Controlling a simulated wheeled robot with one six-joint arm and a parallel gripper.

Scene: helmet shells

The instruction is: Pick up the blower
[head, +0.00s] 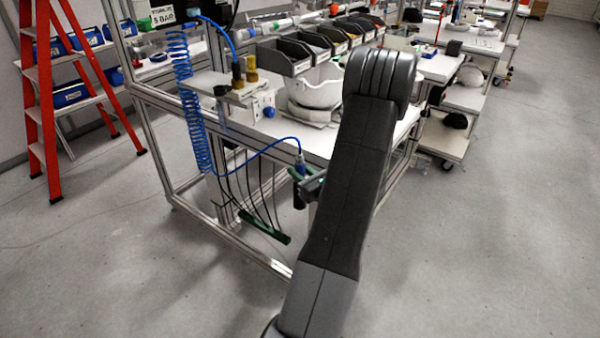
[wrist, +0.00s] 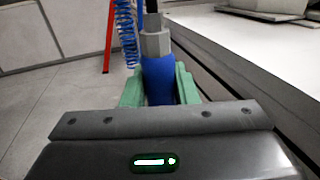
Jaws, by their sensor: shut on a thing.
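The blower (head: 301,162) is blue with a metal fitting on top, and a blue hose runs from it. In the wrist view the blower (wrist: 158,80) stands upright between the green fingers of my gripper (wrist: 158,88), one finger on each side. My gripper is shut on it. In the head view my gripper (head: 304,178) is at the front edge of the white workbench (head: 325,142), partly hidden by my arm. The blower's lower part is hard to make out.
A coiled blue hose (head: 190,105) hangs at the bench's left. A white helmet shell (head: 316,88) sits on the bench below dark bins (head: 283,57). A green bar (head: 263,227) with black cables is under the bench. A red ladder (head: 43,90) stands left; the front floor is clear.

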